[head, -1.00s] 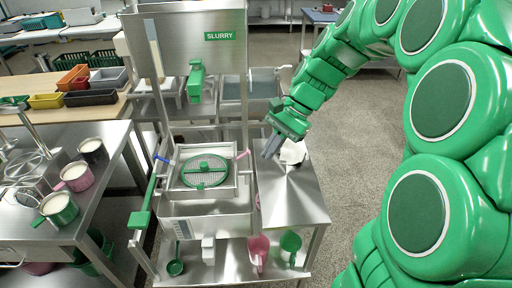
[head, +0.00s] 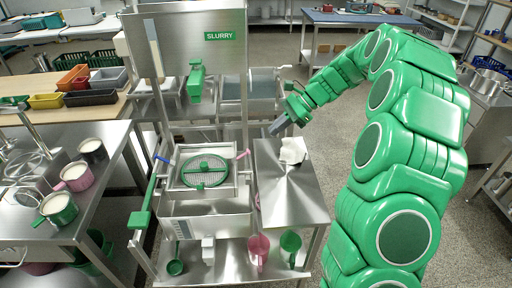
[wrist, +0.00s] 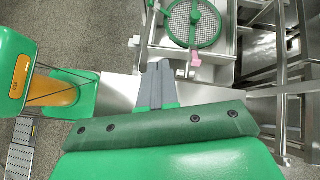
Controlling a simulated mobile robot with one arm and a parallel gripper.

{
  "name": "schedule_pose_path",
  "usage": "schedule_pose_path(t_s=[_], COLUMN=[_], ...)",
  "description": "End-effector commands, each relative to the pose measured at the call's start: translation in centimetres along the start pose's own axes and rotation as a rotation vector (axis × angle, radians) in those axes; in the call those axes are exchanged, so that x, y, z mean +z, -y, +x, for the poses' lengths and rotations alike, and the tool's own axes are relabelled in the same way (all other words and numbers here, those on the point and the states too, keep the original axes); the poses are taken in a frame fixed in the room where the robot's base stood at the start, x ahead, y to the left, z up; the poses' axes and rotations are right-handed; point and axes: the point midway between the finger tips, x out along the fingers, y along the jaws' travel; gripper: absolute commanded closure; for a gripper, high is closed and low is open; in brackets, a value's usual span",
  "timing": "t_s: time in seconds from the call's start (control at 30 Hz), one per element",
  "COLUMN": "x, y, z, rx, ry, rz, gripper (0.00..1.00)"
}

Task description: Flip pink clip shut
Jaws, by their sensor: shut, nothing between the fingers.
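The pink clip (head: 243,154) sticks out from the right side of the square metal frame (head: 174,184) and tilts upward, away from the frame. In the wrist view the pink clip (wrist: 195,58) shows beside the round green-rimmed sieve (wrist: 195,40). My gripper (head: 276,127) hangs above the far end of the side table, to the right of the pink clip and apart from it. In the wrist view my gripper's grey fingers (wrist: 158,66) are together and empty, left of the pink clip.
A blue clip (head: 162,159) is on the frame's left side. A green long-handled lever (head: 140,215) stands at the left. The SLURRY panel (head: 190,45) rises behind the frame.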

Motion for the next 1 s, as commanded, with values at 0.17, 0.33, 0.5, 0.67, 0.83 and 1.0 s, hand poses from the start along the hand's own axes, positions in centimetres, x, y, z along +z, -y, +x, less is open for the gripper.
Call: schedule_pose_path(t_s=[0.17, 0.33, 0.5, 0.67, 0.83, 1.0], x=[-3.0, -5.8, -8.0, -9.0, -9.3, -9.3], y=[1.9, 3.4, 4.4, 4.8, 5.0, 5.0], z=[-0.3, -0.5, -0.6, -0.7, -0.8, -0.8], rx=[-0.039, -0.073, -0.097, -0.110, -0.114, -0.114], ry=[0.030, 0.056, 0.075, 0.086, 0.089, 0.088], rz=[0.088, 0.170, 0.231, 0.263, 0.271, 0.270], gripper=[1.00, 1.00, 1.00, 1.00, 1.00, 1.00])
